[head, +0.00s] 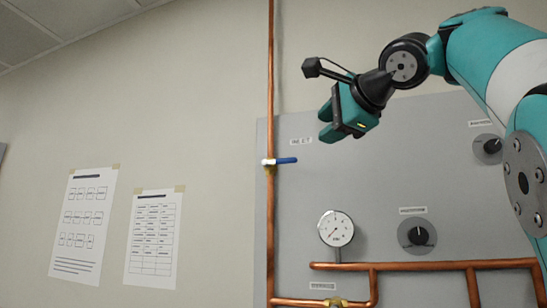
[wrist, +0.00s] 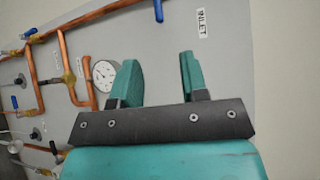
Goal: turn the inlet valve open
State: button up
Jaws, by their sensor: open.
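The inlet valve has a blue lever handle (head: 287,160) on a pale body (head: 268,162), set in the vertical copper pipe (head: 270,80). The lever points right, square across the pipe. Part of a blue handle also shows at the top edge of the wrist view (wrist: 158,10), left of the INLET label (wrist: 203,22). My gripper (head: 326,124) has teal fingers and is open and empty. It appears above and to the right of the lever in the head view, apart from it. In the wrist view, the gap between its fingers (wrist: 158,62) shows only grey panel.
A grey panel (head: 380,165) carries a round gauge (head: 336,229), a black knob (head: 417,236) and horizontal copper pipes (head: 430,266). Another knob (head: 489,149) is near my arm. Two paper sheets hang on the wall at left. The wrist view shows several more blue handles at left.

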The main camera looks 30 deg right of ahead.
aim_at(287, 159)
jog(key=shift+w+d+f, duration=0.3)
jog(key=shift+w+f, duration=0.15)
jog(key=shift+w, duration=2.35)
jog(key=shift+w+d+f, duration=0.35)
jog(key=shift+w+f, duration=0.05)
jog(key=shift+w, duration=2.45)
jog(key=shift+w+d+f, duration=0.3)
jog(key=shift+w+f, duration=0.15)
jog(key=shift+w, duration=2.35)
grip_shut()
